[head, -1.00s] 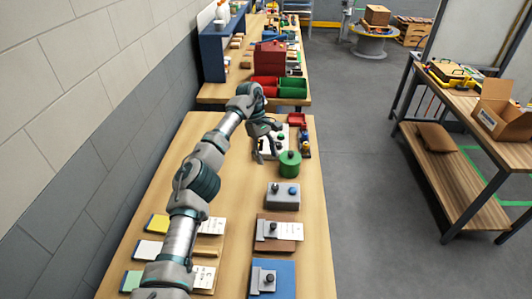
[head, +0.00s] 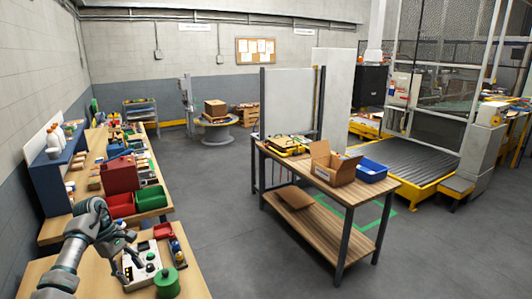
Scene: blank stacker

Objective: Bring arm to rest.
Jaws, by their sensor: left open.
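My left arm comes in from the lower left. Its gripper (head: 127,268) is open and shows nothing between its fingers. It is above the wooden table, at the left side of a white box with round knobs (head: 142,270). I cannot tell whether the fingers touch the box. A green round pot with a knob (head: 167,283) stands just right of the box. My right gripper is out of view.
A red tray (head: 163,231) and small bottles lie behind the white box. Red and green bins (head: 150,198) stand on the farther bench. A workbench (head: 330,190) with an open cardboard box (head: 333,164) and a blue bin (head: 372,170) stands right. Grey floor (head: 225,225) between is clear.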

